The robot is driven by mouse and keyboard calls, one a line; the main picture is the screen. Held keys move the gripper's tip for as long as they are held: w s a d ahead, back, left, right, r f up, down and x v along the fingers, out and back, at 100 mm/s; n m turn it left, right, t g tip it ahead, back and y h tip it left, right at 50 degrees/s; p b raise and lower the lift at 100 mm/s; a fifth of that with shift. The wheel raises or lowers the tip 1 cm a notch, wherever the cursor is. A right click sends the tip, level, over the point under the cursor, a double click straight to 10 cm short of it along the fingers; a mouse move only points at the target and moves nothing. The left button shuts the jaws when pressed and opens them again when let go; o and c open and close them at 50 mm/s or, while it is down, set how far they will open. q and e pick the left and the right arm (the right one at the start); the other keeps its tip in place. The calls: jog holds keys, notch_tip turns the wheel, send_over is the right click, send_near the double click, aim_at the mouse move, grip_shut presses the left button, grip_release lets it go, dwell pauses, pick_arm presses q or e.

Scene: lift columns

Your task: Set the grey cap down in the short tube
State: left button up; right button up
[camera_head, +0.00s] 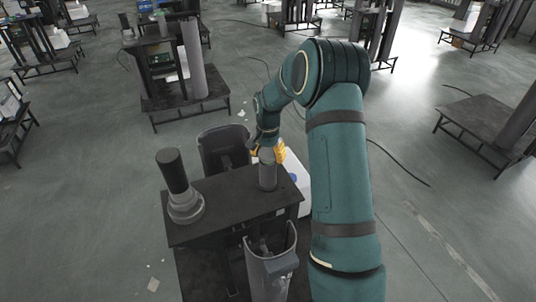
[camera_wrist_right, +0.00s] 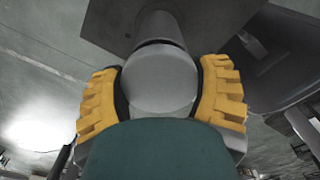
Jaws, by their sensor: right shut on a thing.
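My right gripper (camera_head: 267,153) has yellow fingers and reaches over the back right part of a dark table (camera_head: 232,203). In the wrist view, the right gripper (camera_wrist_right: 160,92) is shut on the round, light grey cap (camera_wrist_right: 160,80), with one finger on each side. The short tube (camera_head: 268,180) is a grey cylinder standing upright on the table directly below the gripper. It also shows past the cap in the wrist view (camera_wrist_right: 160,26). A dark line separates cap and tube there; I cannot tell whether they touch. My left gripper is not in view.
A dark cylinder on a light grey stepped base (camera_head: 185,207) stands at the table's left. A dark open bin (camera_head: 222,148) is behind the table and a grey open bin (camera_head: 270,262) in front. The tabletop between the stepped base and the tube is clear.

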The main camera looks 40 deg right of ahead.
jog(key=shift+f, duration=0.1)
dwell(0.3)
jog(key=o, duration=1.2)
jog(key=shift+r+p, duration=2.35)
jog(key=shift+r, duration=1.2)
jog(key=shift+f, duration=0.15)
